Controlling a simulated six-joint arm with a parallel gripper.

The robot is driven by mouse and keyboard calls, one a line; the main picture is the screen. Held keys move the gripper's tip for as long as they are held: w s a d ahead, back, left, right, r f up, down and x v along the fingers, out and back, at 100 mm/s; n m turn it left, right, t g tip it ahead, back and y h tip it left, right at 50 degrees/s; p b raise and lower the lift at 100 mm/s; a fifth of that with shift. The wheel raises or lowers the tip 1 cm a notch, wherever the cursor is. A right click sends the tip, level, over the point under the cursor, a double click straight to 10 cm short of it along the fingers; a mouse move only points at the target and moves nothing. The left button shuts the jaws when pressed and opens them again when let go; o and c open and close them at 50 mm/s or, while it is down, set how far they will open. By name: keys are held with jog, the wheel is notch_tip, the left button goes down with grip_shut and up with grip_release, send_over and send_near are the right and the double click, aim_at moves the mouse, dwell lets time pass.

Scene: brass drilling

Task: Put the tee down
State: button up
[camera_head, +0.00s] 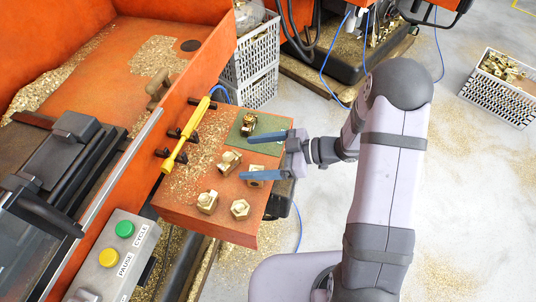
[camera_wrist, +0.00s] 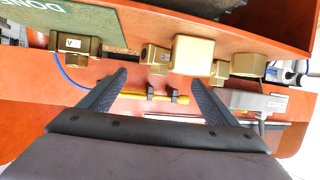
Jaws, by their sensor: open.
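A brass fitting, apparently the tee (camera_head: 249,124), rests on the green mat (camera_head: 268,124) at the far end of the orange shelf. In the wrist view a brass piece with a small white mark (camera_wrist: 75,44) sits by the lettered green mat (camera_wrist: 90,15) at upper left. My gripper (camera_head: 246,157) is open, with its blue-grey fingers spread over the shelf. One finger crosses the near part of the mat; the other passes over a brass fitting (camera_head: 255,176), partly hiding it. In the wrist view nothing is between the fingertips (camera_wrist: 158,77).
More brass fittings stand on the shelf (camera_head: 180,205), including ones at the middle (camera_head: 230,161) and front (camera_head: 207,202). A yellow tool (camera_head: 188,135) hangs on black hooks along the orange machine wall. A button box (camera_head: 115,255) is at lower left.

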aim_at(232, 158)
jog(key=v, duration=0.4)
jog(key=shift+c, duration=0.6)
jog(key=shift+a+r+h+b, duration=0.1)
jog(key=shift+a+h+b, duration=0.2)
jog(key=shift+a+b, duration=0.85)
jog(key=shift+p+x, duration=0.95)
jog(key=shift+x, duration=3.05)
jog(key=shift+r, duration=0.1)
jog(key=shift+c, duration=0.7)
